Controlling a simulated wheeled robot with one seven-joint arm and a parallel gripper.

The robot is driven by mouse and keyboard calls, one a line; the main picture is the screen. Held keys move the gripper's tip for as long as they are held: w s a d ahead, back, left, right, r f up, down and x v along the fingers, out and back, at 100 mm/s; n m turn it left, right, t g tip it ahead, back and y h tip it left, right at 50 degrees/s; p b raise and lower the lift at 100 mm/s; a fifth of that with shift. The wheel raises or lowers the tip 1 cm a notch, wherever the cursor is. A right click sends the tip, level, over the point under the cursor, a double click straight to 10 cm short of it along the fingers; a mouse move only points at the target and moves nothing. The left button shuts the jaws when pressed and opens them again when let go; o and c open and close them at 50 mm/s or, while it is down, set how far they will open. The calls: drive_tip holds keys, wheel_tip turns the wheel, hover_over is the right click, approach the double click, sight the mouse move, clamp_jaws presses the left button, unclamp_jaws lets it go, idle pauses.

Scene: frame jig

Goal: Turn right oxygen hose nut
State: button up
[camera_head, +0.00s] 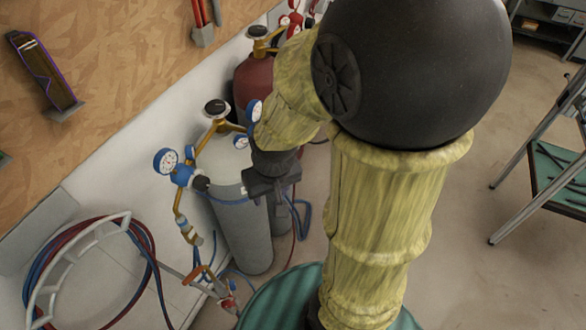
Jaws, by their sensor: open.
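A grey gas cylinder (243,235) stands by the wall with a brass valve and a blue regulator (181,176) on its left. A brass fitting with a blue hose hangs below this regulator. More blue-rimmed gauges (254,111) show to the right, beside my arm. The fittings below them are hidden behind my arm and gripper, so I cannot make out a hose nut on that side. My dark gripper (264,187) is in front of the grey cylinder's upper right side. It is open, its fingers are hard to make out, and contact cannot be told.
A dark red cylinder (256,82) stands behind. Red and blue hoses (150,265) hang coiled on a white rack at lower left. A blue hose (303,220) loops right of my gripper. A folding chair (540,150) stands at right, with open floor between.

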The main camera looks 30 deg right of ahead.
drive_tip(key=w+d+f+m+y+b, duration=0.3)
drive_tip(key=d+f+m, duration=0.1)
drive_tip(key=f, duration=0.4)
drive_tip(key=w+d+f+m+g+y+b, duration=0.1)
drive_tip(key=w+d+f+m+y+b, duration=0.2)
drive_tip(key=f, duration=0.5)
drive_tip(key=w+d+f+m+y+b, duration=0.3)
drive_tip(key=d+f+m+b, duration=0.1)
drive_tip(key=f, duration=0.3)
drive_tip(key=w+d+f+m+t+y+b, duration=0.1)
drive_tip(key=d+f+m+t+b, duration=0.1)
drive_tip(key=d+t, duration=0.4)
drive_tip(key=w+d+f+m+t+y+b, duration=0.1)
drive_tip(key=d+f+m+t, duration=0.4)
drive_tip(key=d, duration=0.7)
drive_tip(key=shift+w+d+m+t+b, duration=0.25)
drive_tip(key=shift+w+m+t+b, duration=0.15)
drive_tip(key=shift+m+t+b, duration=0.65)
drive_tip(key=shift+w+a+p, duration=0.1)
drive_tip(key=shift+w+p, duration=0.1)
drive_tip(key=shift+p, duration=0.1)
drive_tip(key=p+x, duration=0.3)
drive_tip(key=x, duration=1.4)
drive_tip(key=shift+s+a+f, duration=0.1)
drive_tip(key=shift+s, duration=0.05)
drive_tip(key=shift+c, duration=0.5)
